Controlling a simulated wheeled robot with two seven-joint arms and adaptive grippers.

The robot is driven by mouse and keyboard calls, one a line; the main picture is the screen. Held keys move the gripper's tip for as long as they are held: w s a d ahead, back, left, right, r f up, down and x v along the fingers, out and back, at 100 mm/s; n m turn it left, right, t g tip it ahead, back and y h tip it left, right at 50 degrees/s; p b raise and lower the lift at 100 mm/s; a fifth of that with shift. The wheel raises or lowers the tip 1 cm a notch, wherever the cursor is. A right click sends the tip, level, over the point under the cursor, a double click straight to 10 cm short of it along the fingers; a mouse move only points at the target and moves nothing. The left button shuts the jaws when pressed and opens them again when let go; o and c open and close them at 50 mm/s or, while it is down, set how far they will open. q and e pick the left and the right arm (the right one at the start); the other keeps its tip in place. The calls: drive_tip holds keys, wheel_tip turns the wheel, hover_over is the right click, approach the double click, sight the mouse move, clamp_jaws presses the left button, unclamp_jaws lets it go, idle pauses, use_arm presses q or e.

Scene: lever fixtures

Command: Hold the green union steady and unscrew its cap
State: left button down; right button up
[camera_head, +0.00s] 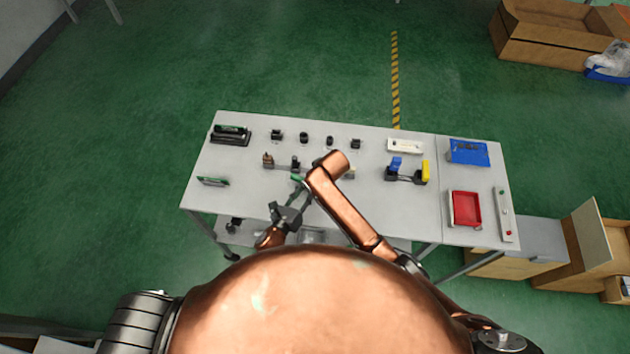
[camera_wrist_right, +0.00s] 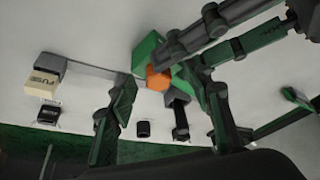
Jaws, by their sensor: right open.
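The green union (camera_wrist_right: 146,50) with its orange cap (camera_wrist_right: 157,78) is in the right wrist view; a bit of green (camera_head: 297,178) shows near the table's front middle in the head view. My left gripper (camera_wrist_right: 182,62) reaches in from the upper right of the wrist view, its fingers at the union's body, covering part of it. Whether they are shut on it is unclear. In the head view my left gripper (camera_head: 299,192) points at the green. My right gripper (camera_wrist_right: 165,92) is open, its fingers on either side of the orange cap, with a gap on the left. My right forearm hides it in the head view.
Behind the union stand several small black fixtures (camera_head: 304,137). Blue and yellow levers (camera_head: 396,163), a red tray (camera_head: 466,209) and a blue bin (camera_head: 468,152) are to the right. A fuse block (camera_wrist_right: 43,87) shows in the wrist view. The table's left front is mostly clear.

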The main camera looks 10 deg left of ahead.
drive_tip(key=shift+r, duration=1.45)
drive_tip(key=m, duration=0.2)
drive_tip(key=shift+s+a+m+t+h, duration=0.2)
drive_tip(key=shift+a+m+t+h, duration=0.1)
drive_tip(key=shift+h, duration=0.1)
drive_tip(key=shift+w+m+h, duration=0.1)
drive_tip(key=shift+m+h, duration=0.3)
drive_tip(key=shift+m, duration=0.8)
drive_tip(key=shift+d, duration=0.15)
drive_tip(key=shift+f, duration=0.1)
drive_tip(key=shift+f, duration=1.45)
